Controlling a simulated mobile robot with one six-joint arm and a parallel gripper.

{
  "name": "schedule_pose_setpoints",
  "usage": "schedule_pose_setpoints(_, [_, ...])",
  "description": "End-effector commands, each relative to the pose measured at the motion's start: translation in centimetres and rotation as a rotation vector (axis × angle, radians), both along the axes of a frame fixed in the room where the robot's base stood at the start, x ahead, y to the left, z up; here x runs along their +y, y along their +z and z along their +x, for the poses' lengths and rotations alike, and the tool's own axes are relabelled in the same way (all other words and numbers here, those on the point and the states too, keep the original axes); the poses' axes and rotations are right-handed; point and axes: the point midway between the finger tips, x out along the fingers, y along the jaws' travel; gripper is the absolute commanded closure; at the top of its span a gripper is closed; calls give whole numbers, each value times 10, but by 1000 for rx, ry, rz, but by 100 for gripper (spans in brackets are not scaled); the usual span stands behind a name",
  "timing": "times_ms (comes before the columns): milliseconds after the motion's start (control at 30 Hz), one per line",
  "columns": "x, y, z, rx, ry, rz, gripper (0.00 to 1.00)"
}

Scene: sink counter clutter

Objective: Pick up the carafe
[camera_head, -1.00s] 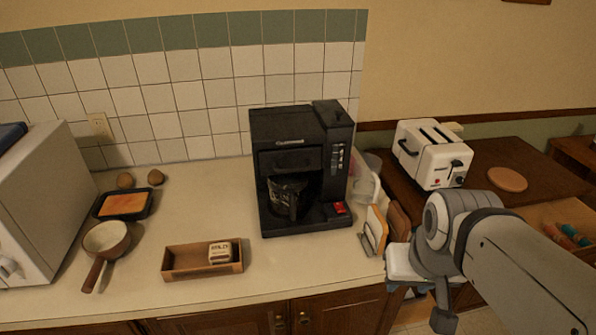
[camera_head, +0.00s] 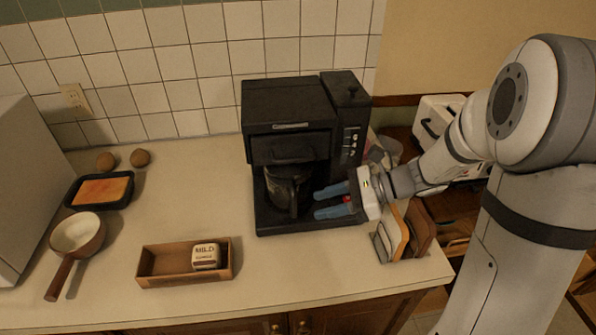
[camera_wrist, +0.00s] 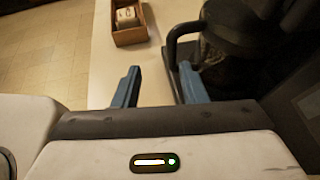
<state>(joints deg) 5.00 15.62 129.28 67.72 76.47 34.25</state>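The carafe (camera_head: 287,187) is dark glass with a black handle and sits inside the black coffee maker (camera_head: 292,112), on its base. It also shows in the wrist view (camera_wrist: 222,52), with its black handle (camera_wrist: 178,38) toward the left. My gripper (camera_head: 318,203) is at the right front of the coffee maker, its two blue fingers pointing left toward the carafe. In the wrist view my gripper (camera_wrist: 158,82) has its fingers wide apart with nothing between them. The handle is just beyond the right fingertip; whether they touch I cannot tell.
A wooden box (camera_head: 150,270) holding a small labelled container (camera_head: 206,256) lies in front on the counter. A pan (camera_head: 77,235), a black tray (camera_head: 72,193) and two brown eggs are at the left. Upright boards (camera_head: 394,235) stand beside my gripper. A toaster (camera_head: 432,115) is behind my arm.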

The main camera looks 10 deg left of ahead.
Motion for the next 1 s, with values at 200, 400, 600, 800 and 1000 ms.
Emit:
schedule_pose_setpoints(200, [16,-8,6,28,-31,24,62])
schedule_pose_setpoints(400, [35,-17,9,27,-37,21,62])
schedule_pose_setpoints(600, [60,-29,11,25,-39,21,62])
schedule_pose_setpoints(800, [67,-33,11,22,-43,21,62])
schedule_pose_setpoints(1000, [66,-33,11,22,-43,21,68])
